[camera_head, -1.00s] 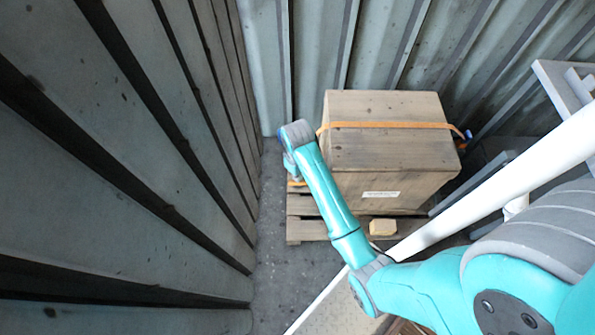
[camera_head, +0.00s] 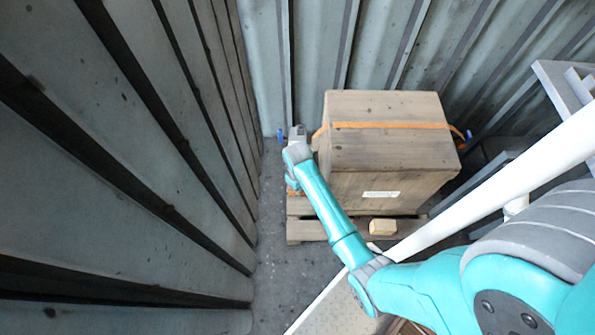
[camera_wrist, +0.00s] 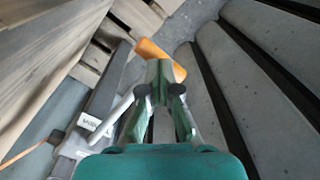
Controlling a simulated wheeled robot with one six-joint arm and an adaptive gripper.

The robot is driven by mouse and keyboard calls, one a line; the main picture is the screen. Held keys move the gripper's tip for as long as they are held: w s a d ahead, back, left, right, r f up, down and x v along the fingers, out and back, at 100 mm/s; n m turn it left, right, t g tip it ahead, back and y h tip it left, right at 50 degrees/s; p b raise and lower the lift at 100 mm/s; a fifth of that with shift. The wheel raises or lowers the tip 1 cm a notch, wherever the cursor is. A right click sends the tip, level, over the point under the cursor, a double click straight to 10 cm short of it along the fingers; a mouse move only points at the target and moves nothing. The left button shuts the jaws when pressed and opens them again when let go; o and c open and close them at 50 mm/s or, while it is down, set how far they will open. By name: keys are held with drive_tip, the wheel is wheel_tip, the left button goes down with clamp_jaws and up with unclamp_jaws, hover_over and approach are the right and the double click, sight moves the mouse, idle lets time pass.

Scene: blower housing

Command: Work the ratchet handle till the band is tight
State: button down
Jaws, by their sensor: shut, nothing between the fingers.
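An orange band (camera_head: 390,125) runs over a wooden crate (camera_head: 385,185). In the wrist view a metal ratchet body with a label (camera_wrist: 75,142) is beside the crate, at lower left. A dark bar (camera_wrist: 108,82) leads from it, with an orange grip (camera_wrist: 148,50) near its far end, probably the ratchet handle. My gripper (camera_wrist: 160,72) is shut and empty, its tips over or just in front of the orange grip; I cannot tell whether they touch it. In the head view my wrist covers most of the crate's left side, and the fingers are hidden.
The crate stands on a wooden pallet (camera_head: 305,230). A small wooden block (camera_head: 382,227) lies at its front. A ribbed wall (camera_head: 130,150) leaves a narrow floor strip (camera_head: 272,230) on the left. Another ribbed wall (camera_head: 315,50) stands behind. Grey framing (camera_head: 565,90) is at right.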

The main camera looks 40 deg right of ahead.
wheel_tip(320, 180, up, 11)
idle(0.3)
drive_tip(key=shift+r, duration=0.15)
wheel_tip(320, 180, up, 5)
drive_tip(key=shift+f, duration=0.15)
idle(0.3)
